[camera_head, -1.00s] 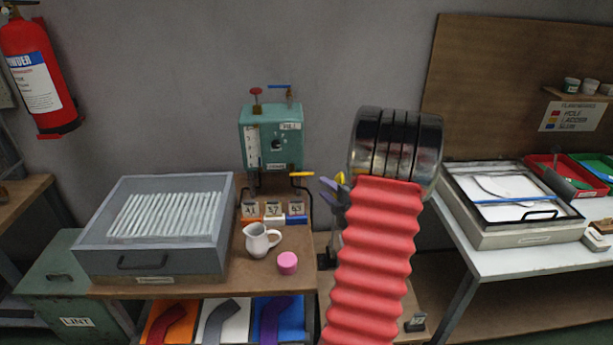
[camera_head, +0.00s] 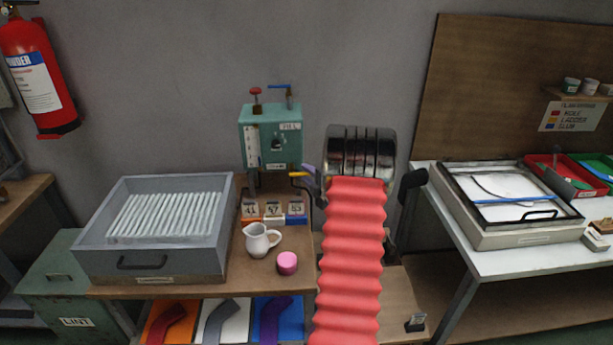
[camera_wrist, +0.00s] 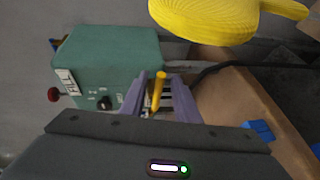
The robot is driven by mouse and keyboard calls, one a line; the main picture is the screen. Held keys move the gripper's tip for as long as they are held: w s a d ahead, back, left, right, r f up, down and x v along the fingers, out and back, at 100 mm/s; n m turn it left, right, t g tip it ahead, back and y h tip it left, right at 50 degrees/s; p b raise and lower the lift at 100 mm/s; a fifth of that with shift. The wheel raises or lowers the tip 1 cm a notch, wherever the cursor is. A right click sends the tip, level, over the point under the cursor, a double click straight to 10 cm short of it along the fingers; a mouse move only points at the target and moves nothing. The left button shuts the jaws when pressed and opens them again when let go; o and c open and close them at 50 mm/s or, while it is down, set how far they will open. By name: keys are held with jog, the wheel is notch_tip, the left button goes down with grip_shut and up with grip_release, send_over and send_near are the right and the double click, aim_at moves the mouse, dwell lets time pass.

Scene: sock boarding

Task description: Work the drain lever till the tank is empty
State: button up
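The teal tank (camera_head: 270,137) stands at the back of the wooden bench, with a white gauge strip (camera_head: 252,146) on its front; its level is too small to read. A yellow lever (camera_head: 298,174) sticks out low at the tank's right side. In the wrist view, the yellow lever (camera_wrist: 159,88) stands between the purple fingers of my gripper (camera_wrist: 160,98), with gaps visible on both sides. My gripper (camera_head: 312,182) is open at the lever in the head view, partly hidden by my arm. A red knob (camera_head: 256,91) and a blue handle (camera_head: 280,87) top the tank.
A white jug (camera_head: 260,241) and a pink cylinder (camera_head: 287,263) stand in front of the tank, near small numbered cards (camera_head: 272,209). A grey tray (camera_head: 150,255) is at left.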

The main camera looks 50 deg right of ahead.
jog(key=shift+w+d, duration=0.1)
jog(key=shift+w, duration=0.05)
grip_shut()
jog(key=shift+f, duration=0.1)
dwell(0.6)
